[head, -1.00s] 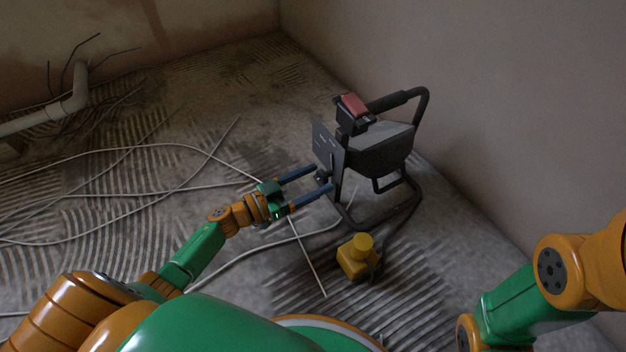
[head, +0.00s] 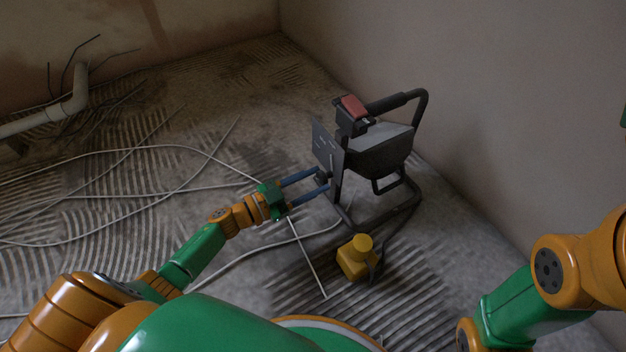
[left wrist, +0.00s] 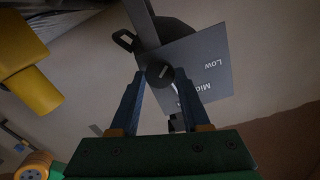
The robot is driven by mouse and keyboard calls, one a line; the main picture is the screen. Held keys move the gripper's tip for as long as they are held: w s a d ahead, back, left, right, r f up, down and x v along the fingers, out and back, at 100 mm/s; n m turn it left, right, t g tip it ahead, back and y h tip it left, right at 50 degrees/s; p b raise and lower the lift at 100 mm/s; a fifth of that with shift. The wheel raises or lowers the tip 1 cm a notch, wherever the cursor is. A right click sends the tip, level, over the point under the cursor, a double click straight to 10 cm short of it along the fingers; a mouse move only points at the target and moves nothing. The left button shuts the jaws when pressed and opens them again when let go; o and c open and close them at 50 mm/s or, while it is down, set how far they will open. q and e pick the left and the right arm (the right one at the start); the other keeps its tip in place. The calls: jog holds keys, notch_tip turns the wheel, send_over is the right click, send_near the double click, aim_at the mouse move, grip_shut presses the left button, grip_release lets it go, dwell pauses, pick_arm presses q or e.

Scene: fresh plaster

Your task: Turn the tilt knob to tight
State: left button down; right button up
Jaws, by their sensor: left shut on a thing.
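A dark work lamp (head: 368,157) on a tubular floor stand stands near the right wall. A grey label plate (head: 321,146) on its near left side reads "Low" and part of "Mid" in the left wrist view (left wrist: 209,66). A small round black knob (left wrist: 160,74) with a pale pointer mark is in front of the plate; the frames show no "tight" mark. My left gripper (head: 323,179) has its blue fingers shut on the knob, one on each side. In the head view the fingers partly hide the knob. My right arm shows at the right, but its gripper is out of view.
A yellow block-shaped thing with a round top (head: 356,258) stands on the floor close to the stand. Pale cables (head: 150,146) lie across the ridged floor at the left. A pipe (head: 70,105) runs along the back left. The right wall is close behind the lamp.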

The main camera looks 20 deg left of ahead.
pick_arm(q)
jog(key=m, duration=1)
jog(key=shift+f+b, duration=0.1)
jog(key=shift+b, duration=0.3)
jog(key=m, duration=0.2)
jog(key=shift+m, duration=0.4)
jog(key=m+b, duration=0.2)
jog(key=m, duration=0.4)
jog(key=shift+f, duration=0.1)
jog(key=m+b, duration=0.2)
jog(key=m, duration=0.3)
jog(key=shift+m, duration=0.9)
jog(key=shift+b, duration=0.3)
jog(key=shift+c, duration=1.9)
grip_release()
